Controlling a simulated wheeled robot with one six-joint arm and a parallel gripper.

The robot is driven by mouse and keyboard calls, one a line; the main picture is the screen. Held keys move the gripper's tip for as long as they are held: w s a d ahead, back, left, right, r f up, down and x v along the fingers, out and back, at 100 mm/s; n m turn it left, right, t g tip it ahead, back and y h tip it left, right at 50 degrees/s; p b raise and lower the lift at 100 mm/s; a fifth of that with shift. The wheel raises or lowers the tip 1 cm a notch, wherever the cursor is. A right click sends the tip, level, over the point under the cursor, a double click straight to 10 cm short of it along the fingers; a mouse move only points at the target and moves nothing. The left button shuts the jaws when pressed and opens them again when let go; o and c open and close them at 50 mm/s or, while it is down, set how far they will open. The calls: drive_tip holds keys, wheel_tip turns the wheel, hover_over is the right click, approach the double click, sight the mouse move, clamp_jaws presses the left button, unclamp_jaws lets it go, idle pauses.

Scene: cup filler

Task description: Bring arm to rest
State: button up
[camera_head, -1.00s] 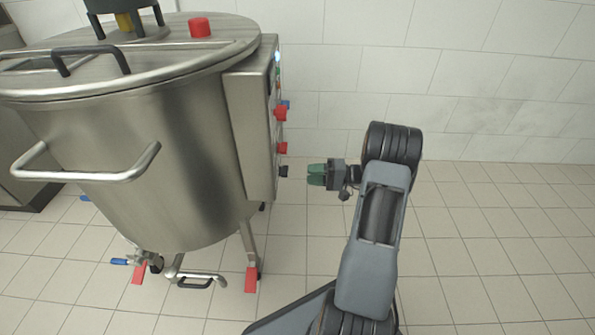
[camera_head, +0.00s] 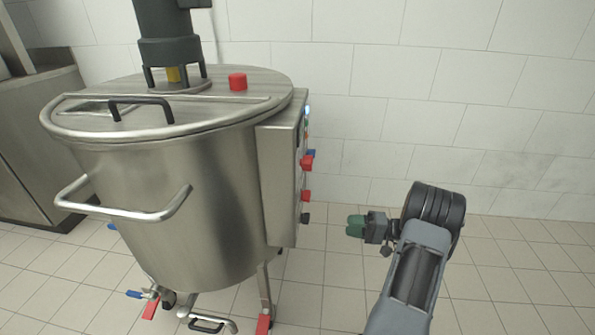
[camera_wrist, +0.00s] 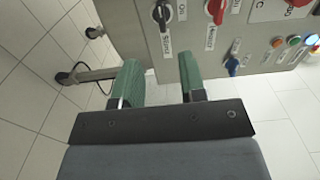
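My gripper (camera_head: 355,226) is at the right of the steel vessel, pointing left toward its control box, with a gap between them. In the wrist view its two green fingers (camera_wrist: 158,82) are apart with nothing between them. The arm is bent and raised at the right of the head view. The control box (camera_head: 280,180) carries red, black and blue switches on its right face. In the wrist view a black knob (camera_wrist: 162,14), a red knob (camera_wrist: 216,8) and a blue knob (camera_wrist: 233,65) show on the panel beyond the fingers.
The large steel vessel (camera_head: 190,190) with a lid, handles and a dark motor (camera_head: 168,48) fills the left side. A steel cabinet (camera_head: 40,140) stands at the far left. White tiled wall is behind. Floor at the right is clear.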

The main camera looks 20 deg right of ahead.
drive_tip(key=shift+r, duration=0.1)
drive_tip(key=s+a+r+n+g+h+p, duration=0.2)
drive_tip(key=a+r+g+h+p, duration=0.15)
drive_tip(key=a+r+p, duration=0.6)
drive_tip(key=s+a+r+n+g+h+p, duration=0.15)
drive_tip(key=a+r+g+p, duration=0.4)
drive_tip(key=r, duration=0.75)
drive_tip(key=s+a+r+t+h+p, duration=0.1)
drive_tip(key=s+a+r+h+p, duration=0.1)
drive_tip(key=r+p, duration=0.5)
drive_tip(key=s+a+r+n+t+h+p, duration=0.1)
drive_tip(key=s+r+h+p, duration=0.4)
drive_tip(key=r, duration=0.5)
drive_tip(key=s+a+r+n+t+h+p, duration=0.1)
drive_tip(key=s+a+r+h+p, duration=0.2)
drive_tip(key=r+p, duration=0.5)
drive_tip(key=shift+s+a+r+t+h+p, duration=0.2)
drive_tip(key=shift+s+a+t+h+p, duration=0.25)
drive_tip(key=shift+a, duration=0.15)
